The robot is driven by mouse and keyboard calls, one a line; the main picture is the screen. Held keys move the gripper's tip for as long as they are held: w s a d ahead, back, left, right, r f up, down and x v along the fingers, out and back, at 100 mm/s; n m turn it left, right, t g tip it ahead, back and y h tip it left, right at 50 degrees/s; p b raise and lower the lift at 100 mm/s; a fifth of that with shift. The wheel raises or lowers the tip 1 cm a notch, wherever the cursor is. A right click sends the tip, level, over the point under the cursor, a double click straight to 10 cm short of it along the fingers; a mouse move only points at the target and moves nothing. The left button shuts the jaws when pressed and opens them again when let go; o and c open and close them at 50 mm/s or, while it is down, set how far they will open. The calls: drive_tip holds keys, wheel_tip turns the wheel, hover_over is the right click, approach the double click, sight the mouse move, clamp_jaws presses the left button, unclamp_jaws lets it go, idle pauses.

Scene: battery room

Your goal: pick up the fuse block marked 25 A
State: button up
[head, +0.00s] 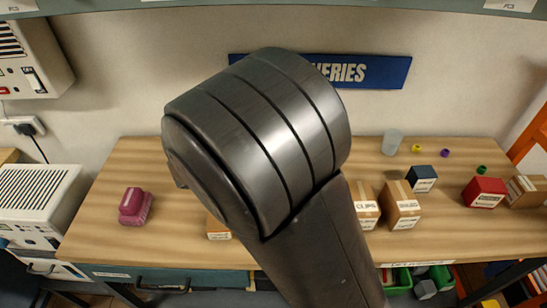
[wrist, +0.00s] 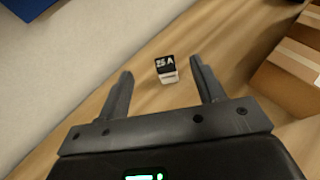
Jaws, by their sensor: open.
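The fuse block marked 25 A (wrist: 166,69) is small, with a black labelled top and a pale lower part. It stands on the wooden bench top (wrist: 146,94) in the wrist view. My gripper (wrist: 160,78) is open, and its two dark fingers point toward the block. The block shows between the fingertips, slightly beyond them, and looks untouched. In the head view my own arm covers the middle of the bench (head: 100,215), and neither the block nor my fingers can be seen there.
Cardboard boxes (wrist: 289,75) stand to the right of my gripper in the wrist view. In the head view, a magenta object (head: 135,206) lies on the left of the bench. A red box (head: 484,192), a dark blue box (head: 421,179) and a translucent cup (head: 392,142) stand on the right.

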wheel_tip(320, 180, down, 8)
drive_tip(key=shift+f, duration=0.1)
drive_tip(key=shift+w+d+f, duration=0.2)
drive_tip(key=shift+w, duration=0.05)
drive_tip(key=x, duration=1)
drive_tip(key=shift+w+a+f, duration=0.1)
drive_tip(key=shift+w, duration=0.1)
drive_tip(key=shift+c, duration=0.2)
drive_tip(key=c, duration=1.1)
